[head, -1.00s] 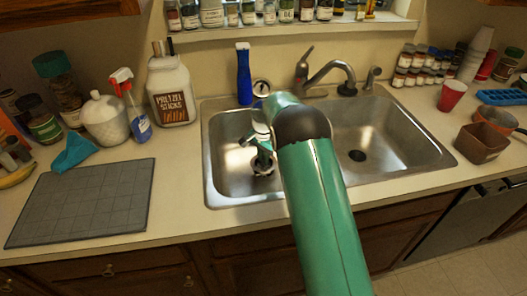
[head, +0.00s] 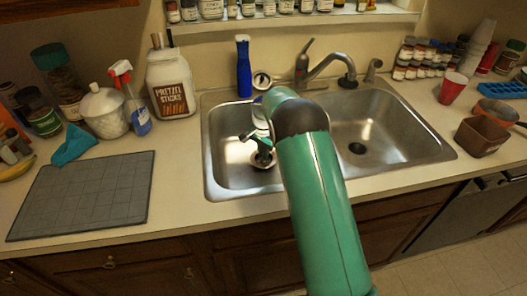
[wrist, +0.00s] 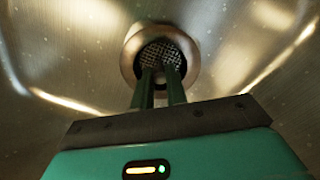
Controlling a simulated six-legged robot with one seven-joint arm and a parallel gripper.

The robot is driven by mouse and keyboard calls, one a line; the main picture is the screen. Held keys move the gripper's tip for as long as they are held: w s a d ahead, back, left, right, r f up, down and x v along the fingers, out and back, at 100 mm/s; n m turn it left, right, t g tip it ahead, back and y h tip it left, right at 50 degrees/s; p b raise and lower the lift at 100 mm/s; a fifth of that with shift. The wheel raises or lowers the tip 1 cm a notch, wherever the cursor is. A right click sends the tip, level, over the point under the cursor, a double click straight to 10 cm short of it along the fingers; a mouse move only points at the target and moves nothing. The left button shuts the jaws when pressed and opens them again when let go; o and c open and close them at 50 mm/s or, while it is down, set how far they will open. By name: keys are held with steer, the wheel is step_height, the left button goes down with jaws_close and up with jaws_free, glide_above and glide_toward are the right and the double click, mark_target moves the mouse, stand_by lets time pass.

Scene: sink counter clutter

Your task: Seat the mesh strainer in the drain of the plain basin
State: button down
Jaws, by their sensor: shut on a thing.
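The mesh strainer (wrist: 160,49) is a round dark metal mesh with its face showing between and behind my fingers in the wrist view. My gripper (wrist: 161,76) is shut on the strainer, with its two green fingers pointing down at the drain. A wide metal drain ring (wrist: 131,57) surrounds the mesh; whether the strainer rests on the drain or sits slightly above it I cannot tell. In the head view my gripper (head: 262,151) is low in the left basin (head: 222,165), over its drain. My arm hides part of that basin's right side.
The right basin (head: 400,135) is empty, with a dark open drain (head: 357,148). The faucet (head: 325,68) stands behind the basins. A blue bottle (head: 244,68) stands behind the left basin. A grey cutting board (head: 85,195) lies left. A brown container (head: 480,137) stands right.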

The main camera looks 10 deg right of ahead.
steer(key=shift+f, duration=1.05)
steer(key=c, duration=1.3)
jaws_free()
steer(key=shift+r, duration=6.85)
